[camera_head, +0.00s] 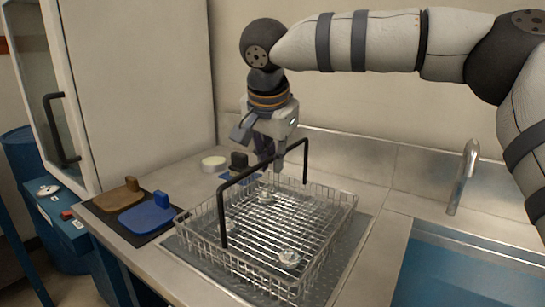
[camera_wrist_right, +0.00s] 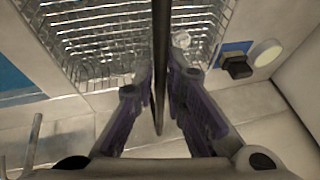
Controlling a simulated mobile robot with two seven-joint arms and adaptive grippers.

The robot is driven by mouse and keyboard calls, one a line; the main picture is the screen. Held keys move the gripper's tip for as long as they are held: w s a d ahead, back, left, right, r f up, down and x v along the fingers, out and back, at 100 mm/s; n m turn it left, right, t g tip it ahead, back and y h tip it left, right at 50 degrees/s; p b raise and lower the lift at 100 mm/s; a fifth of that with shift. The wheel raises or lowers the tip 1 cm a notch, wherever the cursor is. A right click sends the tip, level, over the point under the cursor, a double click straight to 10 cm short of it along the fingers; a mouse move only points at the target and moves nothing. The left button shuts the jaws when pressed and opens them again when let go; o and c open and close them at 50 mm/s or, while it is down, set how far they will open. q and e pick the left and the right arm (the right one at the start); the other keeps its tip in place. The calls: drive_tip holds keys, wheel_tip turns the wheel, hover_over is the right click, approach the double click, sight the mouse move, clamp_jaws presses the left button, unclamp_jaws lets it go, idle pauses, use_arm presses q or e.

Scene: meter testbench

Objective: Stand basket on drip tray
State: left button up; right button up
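The wire basket (camera_head: 330,217) has a tall black handle (camera_head: 232,183) and sits over the dark grey drip tray (camera_head: 352,252), whose surface shows along the basket's right and front sides. The basket looks level; whether its underside fully touches the tray is hard to tell. Several small clear pieces lie in it. My right gripper (camera_head: 270,160) points down at the handle's top bar. In the wrist view my right gripper's fingers (camera_wrist_right: 161,72) close in on both sides of the handle (camera_wrist_right: 160,30), with the basket mesh (camera_wrist_right: 100,45) beyond. My left gripper is out of view.
A blue-handled block (camera_head: 148,217) and a brown one (camera_head: 118,198) lie on a dark mat at left. A black block (camera_head: 239,161) and a pale round disc (camera_head: 213,163) stand behind the basket. A sink (camera_head: 465,275) and tap (camera_head: 463,175) are at right.

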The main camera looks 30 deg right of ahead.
drive_tip(key=shift+o, duration=0.4)
drive_tip(key=shift+r, duration=0.15)
drive_tip(key=v, duration=1.2)
